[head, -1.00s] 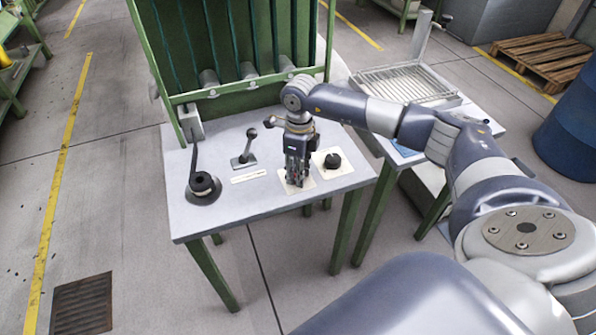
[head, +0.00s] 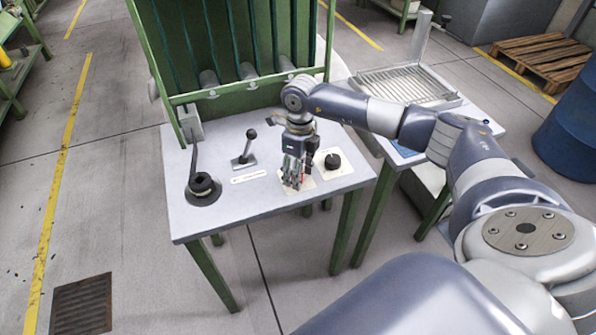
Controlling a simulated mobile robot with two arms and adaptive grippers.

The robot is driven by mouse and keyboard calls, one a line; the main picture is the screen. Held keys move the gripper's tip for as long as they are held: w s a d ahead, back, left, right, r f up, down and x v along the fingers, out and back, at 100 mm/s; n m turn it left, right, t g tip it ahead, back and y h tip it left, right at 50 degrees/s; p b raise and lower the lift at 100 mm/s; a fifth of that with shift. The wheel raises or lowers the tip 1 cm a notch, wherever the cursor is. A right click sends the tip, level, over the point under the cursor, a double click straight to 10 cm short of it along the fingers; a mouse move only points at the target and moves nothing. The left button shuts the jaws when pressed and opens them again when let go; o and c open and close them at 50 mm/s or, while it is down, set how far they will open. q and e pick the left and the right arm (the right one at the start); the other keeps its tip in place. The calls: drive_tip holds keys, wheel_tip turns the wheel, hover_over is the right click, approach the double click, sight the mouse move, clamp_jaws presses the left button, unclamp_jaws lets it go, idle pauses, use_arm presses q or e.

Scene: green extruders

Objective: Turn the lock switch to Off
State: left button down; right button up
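My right gripper (head: 294,178) points down over a pale switch plate (head: 307,185) on the grey table. A small red part (head: 304,180) shows beside its fingers. The fingers hide most of this plate, so I cannot tell whether they are open or shut, or whether they touch the switch. To its right, a black round knob (head: 332,161) sits on another pale plate (head: 343,170). Which one is the lock switch, and its setting, cannot be read. My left gripper is not in view.
A black lever on a round base (head: 203,186) and a ball-topped lever (head: 246,150) stand on the table (head: 235,215) left of my gripper. A white label strip (head: 249,176) lies between. The green extruder frame (head: 240,92) rises behind. A roller tray (head: 405,85) is at right.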

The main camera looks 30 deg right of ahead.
wheel_tip(320, 180, up, 12)
drive_tip(key=shift+w+d, duration=0.15)
drive_tip(key=shift+d, duration=0.1)
idle(0.5)
idle(0.4)
